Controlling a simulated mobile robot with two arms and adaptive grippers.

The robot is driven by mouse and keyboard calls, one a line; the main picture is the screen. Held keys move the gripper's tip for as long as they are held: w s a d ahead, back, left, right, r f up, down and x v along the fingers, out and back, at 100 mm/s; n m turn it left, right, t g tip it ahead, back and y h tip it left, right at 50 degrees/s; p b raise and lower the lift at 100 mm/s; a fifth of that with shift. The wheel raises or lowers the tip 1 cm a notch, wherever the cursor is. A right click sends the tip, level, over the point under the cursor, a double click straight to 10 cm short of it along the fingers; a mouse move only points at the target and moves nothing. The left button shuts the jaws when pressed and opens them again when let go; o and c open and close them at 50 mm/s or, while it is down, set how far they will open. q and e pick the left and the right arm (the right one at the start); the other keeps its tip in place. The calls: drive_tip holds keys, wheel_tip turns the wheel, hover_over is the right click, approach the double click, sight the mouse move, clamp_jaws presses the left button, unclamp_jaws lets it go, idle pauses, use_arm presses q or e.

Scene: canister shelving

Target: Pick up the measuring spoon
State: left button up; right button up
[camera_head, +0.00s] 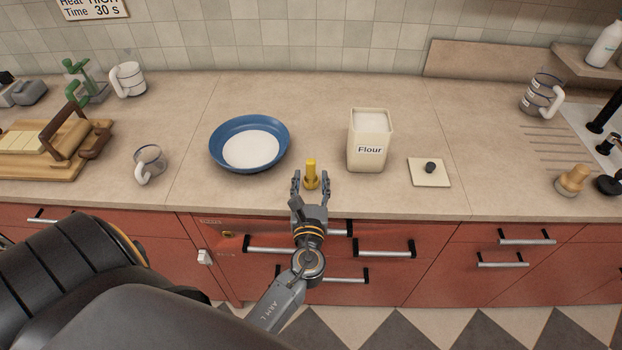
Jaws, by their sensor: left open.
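A small yellow object (311,170), seemingly the measuring spoon, stands near the counter's front edge. My left gripper (311,181) is open at the front edge, with one finger on each side of the yellow object in the picture. I cannot tell whether the fingers touch it. The gripper partly hides its lower end. My right gripper is not in view.
A blue bowl with white contents (222,157) stands to the left and an open flour canister (367,158) to the right. Its lid (429,180) lies beside it. A glass cup (150,162) stands further left. Red drawers with handles (385,252) are below the counter.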

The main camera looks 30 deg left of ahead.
sight(311, 171)
use_arm(q)
drive_tip(key=x, duration=0.4)
drive_tip(key=shift+s, duration=0.1)
drive_tip(key=c, duration=0.3)
clamp_jaws()
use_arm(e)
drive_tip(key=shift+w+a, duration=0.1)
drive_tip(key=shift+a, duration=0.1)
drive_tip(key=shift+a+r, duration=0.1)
use_arm(q)
drive_tip(key=shift+r, duration=0.1)
drive_tip(key=shift+r, duration=0.65)
drive_tip(key=s+a+r+p, duration=0.2)
drive_tip(key=s+a+r, duration=0.4)
drive_tip(key=s+r, duration=0.5)
drive_tip(key=shift+s+a+r+p, duration=0.3)
drive_tip(key=shift+s+a+r, duration=0.1)
drive_tip(key=shift+s, duration=0.25)
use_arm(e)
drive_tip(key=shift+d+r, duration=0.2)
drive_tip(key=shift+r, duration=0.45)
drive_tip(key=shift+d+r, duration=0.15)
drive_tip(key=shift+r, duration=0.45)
